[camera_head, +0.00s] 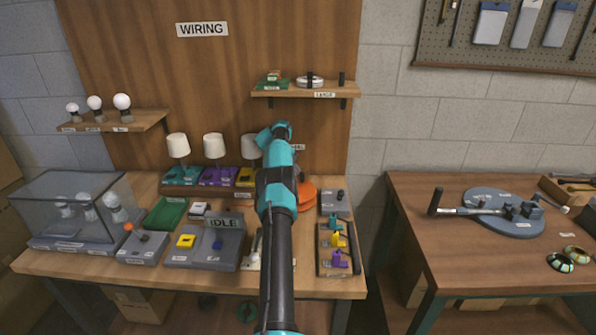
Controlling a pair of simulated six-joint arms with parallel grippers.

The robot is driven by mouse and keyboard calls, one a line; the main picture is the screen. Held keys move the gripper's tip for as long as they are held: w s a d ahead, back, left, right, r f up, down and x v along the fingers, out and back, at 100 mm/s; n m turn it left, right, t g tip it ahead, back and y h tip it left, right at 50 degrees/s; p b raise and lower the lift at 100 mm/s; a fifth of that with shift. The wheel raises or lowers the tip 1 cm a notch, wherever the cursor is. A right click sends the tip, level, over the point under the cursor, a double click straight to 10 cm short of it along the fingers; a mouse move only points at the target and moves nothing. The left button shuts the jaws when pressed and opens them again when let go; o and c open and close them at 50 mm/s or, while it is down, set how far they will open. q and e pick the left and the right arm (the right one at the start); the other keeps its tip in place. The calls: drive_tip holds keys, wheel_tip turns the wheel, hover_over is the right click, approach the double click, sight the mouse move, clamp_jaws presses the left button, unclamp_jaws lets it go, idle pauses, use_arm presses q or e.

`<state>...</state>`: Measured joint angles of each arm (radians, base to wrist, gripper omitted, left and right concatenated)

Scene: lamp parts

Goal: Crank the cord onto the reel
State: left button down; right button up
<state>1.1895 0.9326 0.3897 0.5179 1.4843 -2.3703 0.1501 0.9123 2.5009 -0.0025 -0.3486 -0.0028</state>
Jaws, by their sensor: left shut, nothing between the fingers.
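An orange disc, which looks like the reel (308,196), shows on the left table just right of my arm. Its left part is hidden behind the arm. No crank handle or cord can be made out on it. My left gripper (270,133), teal, is at the far end of the arm, in front of the wooden back panel and beyond the orange disc. It is shut and empty. Whether it touches anything cannot be told. My right gripper is not in view.
A shelf (305,91) with small parts is above the gripper. Several white-shaded lamps (214,147) stand at the back. A clear case (75,205), green tray (166,213), grey IDLE station (205,250) and parts tray (338,250) occupy the table. A second table (450,255) is at right.

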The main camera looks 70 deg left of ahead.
use_arm(q)
drive_tip(key=shift+r, duration=0.1)
idle(0.3)
drive_tip(key=shift+r, duration=1.7)
drive_tip(key=shift+s+d, duration=0.1)
drive_tip(key=shift+d, duration=0.05)
drive_tip(key=shift+d, duration=0.15)
drive_tip(key=shift+s+d+r, duration=0.25)
drive_tip(key=shift+s+d, duration=0.6)
drive_tip(key=shift+d, duration=1.55)
drive_tip(key=shift+s+d+r, duration=0.2)
drive_tip(key=shift+s+d, duration=0.7)
drive_tip(key=shift+d, duration=1.55)
drive_tip(key=shift+s+d+r, duration=0.25)
drive_tip(key=shift+s+d, duration=0.6)
drive_tip(key=shift+d, duration=1.55)
drive_tip(key=shift+f, duration=0.1)
